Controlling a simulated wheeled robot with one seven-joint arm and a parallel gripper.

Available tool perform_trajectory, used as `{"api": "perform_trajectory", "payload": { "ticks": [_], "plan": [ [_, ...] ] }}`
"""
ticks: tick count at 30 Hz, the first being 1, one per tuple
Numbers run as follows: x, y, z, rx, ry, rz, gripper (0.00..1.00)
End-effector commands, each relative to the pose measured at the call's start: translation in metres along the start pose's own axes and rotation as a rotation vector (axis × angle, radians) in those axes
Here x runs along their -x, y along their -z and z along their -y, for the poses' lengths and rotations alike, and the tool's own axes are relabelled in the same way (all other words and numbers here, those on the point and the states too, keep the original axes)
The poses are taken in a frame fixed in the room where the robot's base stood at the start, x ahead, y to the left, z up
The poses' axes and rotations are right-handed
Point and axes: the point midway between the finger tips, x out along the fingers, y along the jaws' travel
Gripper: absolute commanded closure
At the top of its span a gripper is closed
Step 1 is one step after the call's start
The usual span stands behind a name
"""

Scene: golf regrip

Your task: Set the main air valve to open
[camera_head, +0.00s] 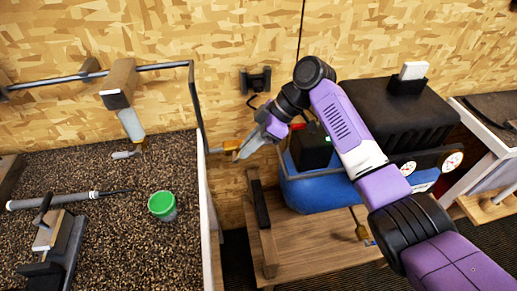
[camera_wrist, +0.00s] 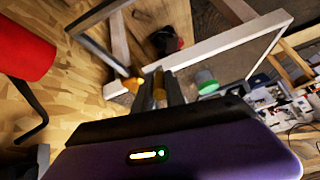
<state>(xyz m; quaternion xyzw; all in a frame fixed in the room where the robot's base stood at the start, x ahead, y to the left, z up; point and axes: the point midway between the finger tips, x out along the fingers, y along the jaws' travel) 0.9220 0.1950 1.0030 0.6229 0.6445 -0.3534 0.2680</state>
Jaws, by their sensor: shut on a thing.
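The main air valve (camera_head: 231,146) is a small brass-yellow fitting at the low end of the dark pipe (camera_head: 197,105) that comes down the wall. In the wrist view the pipe's end carries an orange-yellow fitting (camera_wrist: 132,81). My gripper (camera_head: 245,149) reaches in from the right at the valve. In the wrist view my gripper (camera_wrist: 162,97) is shut on a yellow piece (camera_wrist: 159,87) that looks like the valve's handle. The fingers hide much of it, and I cannot tell which way the handle is turned.
A blue compressor tank (camera_head: 310,190) with a black cover and gauges (camera_head: 453,160) stands right of the valve, below my arm. A bench (camera_head: 110,235) on the left bears a green-lidded cup (camera_head: 162,205), a club (camera_head: 65,201) and a vise (camera_head: 55,245). A nozzle (camera_head: 129,152) hangs over it.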

Motion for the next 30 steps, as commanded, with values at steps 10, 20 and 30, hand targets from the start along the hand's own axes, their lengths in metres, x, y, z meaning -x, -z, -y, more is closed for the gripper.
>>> {"api": "perform_trajectory", "payload": {
  "ticks": [10,20,30],
  "plan": [
    [-0.0013,-0.0049,-0.0017,0.002,0.021,-0.115,1.0],
    [0.0,-0.0052,-0.0018,0.002,0.023,-0.126,1.0],
    [-0.0004,-0.0057,-0.0018,0.001,0.023,-0.125,0.63]
  ]
}}
